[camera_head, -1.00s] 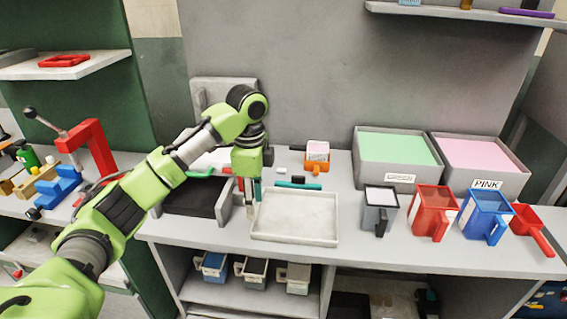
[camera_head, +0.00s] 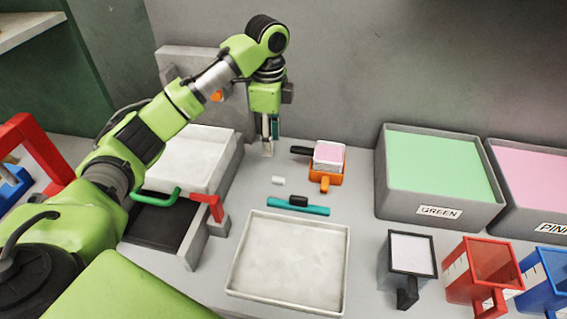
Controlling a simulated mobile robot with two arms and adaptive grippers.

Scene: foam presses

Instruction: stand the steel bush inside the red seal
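My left gripper (camera_head: 268,148) points down over the back of the bench, behind and slightly left of a small pale cylinder (camera_head: 278,180). Its narrow fingers look close together; whether they grip anything is too small to tell. The pale cylinder lies loose on the bench and may be the steel bush, but I cannot be sure. No red ring that I can name as the red seal shows in this view. My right gripper is not in view.
The press (camera_head: 190,248) with green and red handles stands left. A pale tray (camera_head: 234,285) is in front. A teal tool (camera_head: 310,210) with a black piece and an orange scoop (camera_head: 337,178) with a pink block lie behind it. Green (camera_head: 440,212) and pink bins stand right.

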